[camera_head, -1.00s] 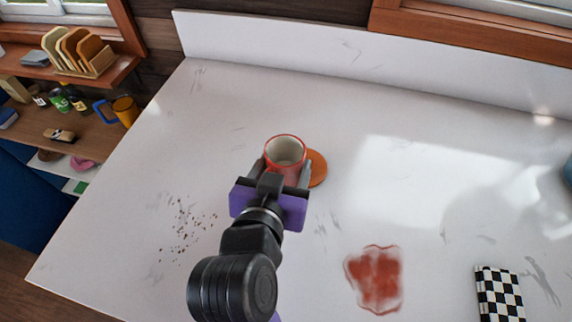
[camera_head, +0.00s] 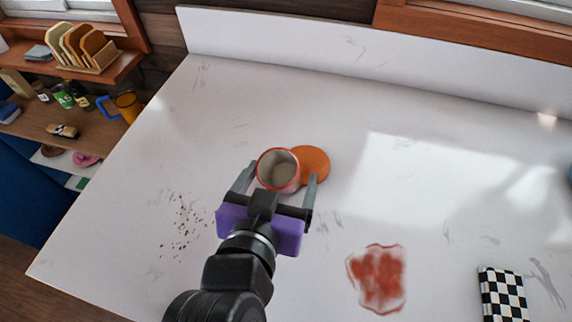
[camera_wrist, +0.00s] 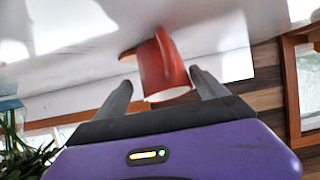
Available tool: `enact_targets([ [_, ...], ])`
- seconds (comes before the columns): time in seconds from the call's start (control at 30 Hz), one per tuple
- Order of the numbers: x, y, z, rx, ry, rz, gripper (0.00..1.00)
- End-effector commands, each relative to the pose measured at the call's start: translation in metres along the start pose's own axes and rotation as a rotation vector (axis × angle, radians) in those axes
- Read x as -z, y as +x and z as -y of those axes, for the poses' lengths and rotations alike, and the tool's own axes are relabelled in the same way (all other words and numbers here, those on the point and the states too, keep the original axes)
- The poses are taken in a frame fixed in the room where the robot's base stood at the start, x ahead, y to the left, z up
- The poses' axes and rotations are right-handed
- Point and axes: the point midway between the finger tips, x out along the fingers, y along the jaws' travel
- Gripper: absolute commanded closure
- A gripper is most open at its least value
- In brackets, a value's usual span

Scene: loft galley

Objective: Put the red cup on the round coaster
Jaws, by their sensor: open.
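The red cup (camera_head: 294,182) is at the left edge of the round orange-brown coaster (camera_head: 315,164) and overlaps it in the head view. Its pale inside faces up toward the camera. I cannot tell whether it stands flat or leans on the coaster's edge. My gripper (camera_head: 281,171) is open, with one finger on each side of the cup and visible gaps. The cup's base is hidden.
A red spill (camera_head: 377,279) and a checkered cloth (camera_head: 501,294) lie at the front right of the white counter (camera_head: 340,110). Dark crumbs (camera_head: 183,222) lie to the left. A wooden shelf (camera_head: 60,118) with several items stands off the left edge. The counter's back is clear.

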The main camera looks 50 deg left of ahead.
Motion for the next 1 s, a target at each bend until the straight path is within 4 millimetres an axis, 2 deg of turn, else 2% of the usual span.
enact_targets([
  [0.2, -0.001, -0.043, 0.001, 0.003, 0.000, 0.000, 0.18],
  [0.4, -0.001, -0.066, 0.000, 0.001, -0.001, 0.001, 0.18],
  [0.57, 0.000, -0.071, 0.000, 0.000, 0.000, 0.001, 0.18],
  [1.0, 0.000, -0.071, 0.000, 0.000, 0.000, 0.001, 0.18],
])
